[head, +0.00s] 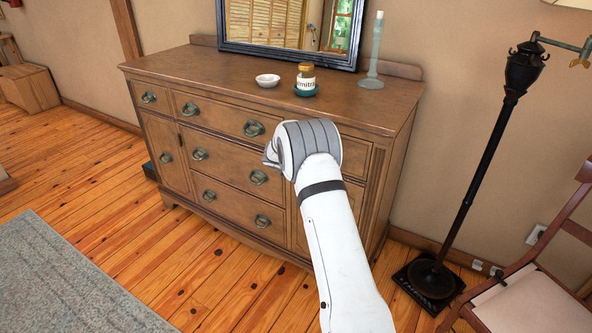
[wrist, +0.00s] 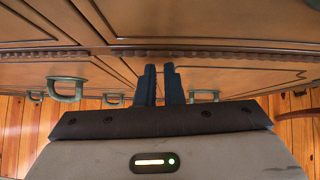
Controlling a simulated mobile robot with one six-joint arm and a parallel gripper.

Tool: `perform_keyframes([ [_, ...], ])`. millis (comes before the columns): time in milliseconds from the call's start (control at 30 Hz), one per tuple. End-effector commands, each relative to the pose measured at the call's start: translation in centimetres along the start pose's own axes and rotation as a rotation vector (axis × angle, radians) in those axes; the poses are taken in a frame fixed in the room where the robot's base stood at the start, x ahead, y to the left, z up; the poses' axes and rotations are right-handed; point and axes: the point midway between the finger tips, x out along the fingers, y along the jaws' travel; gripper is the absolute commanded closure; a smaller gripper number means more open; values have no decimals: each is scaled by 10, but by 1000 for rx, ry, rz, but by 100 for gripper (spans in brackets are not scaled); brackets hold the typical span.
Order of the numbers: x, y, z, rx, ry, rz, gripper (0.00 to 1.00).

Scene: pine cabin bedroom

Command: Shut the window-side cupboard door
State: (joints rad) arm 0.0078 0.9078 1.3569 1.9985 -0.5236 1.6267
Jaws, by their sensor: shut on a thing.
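The brown wooden dresser (head: 225,155) has a cupboard door at each end. The right door (head: 303,238) is mostly hidden behind my arm. I cannot tell which door is the window-side one, or whether the right one stands ajar. In the head view my gripper is hidden behind my wrist. In the wrist view my gripper (wrist: 162,84) has two dark fingers close together against the dresser front, below the moulding. They are shut at the right door (wrist: 250,78); whether on its handle or edge is hidden.
A black floor lamp (head: 480,165) and a chair (head: 530,300) are at right. Floor in front is clear beside the rug (head: 70,285).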

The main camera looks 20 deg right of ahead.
Motion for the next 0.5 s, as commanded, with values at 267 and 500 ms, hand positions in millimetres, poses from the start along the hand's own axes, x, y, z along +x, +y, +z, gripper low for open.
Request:
perform_keyframes([
  [267, -20, 7, -14, 2, -13, 5, 100],
  [500, -79, 13, -18, 1, -9, 4, 100],
])
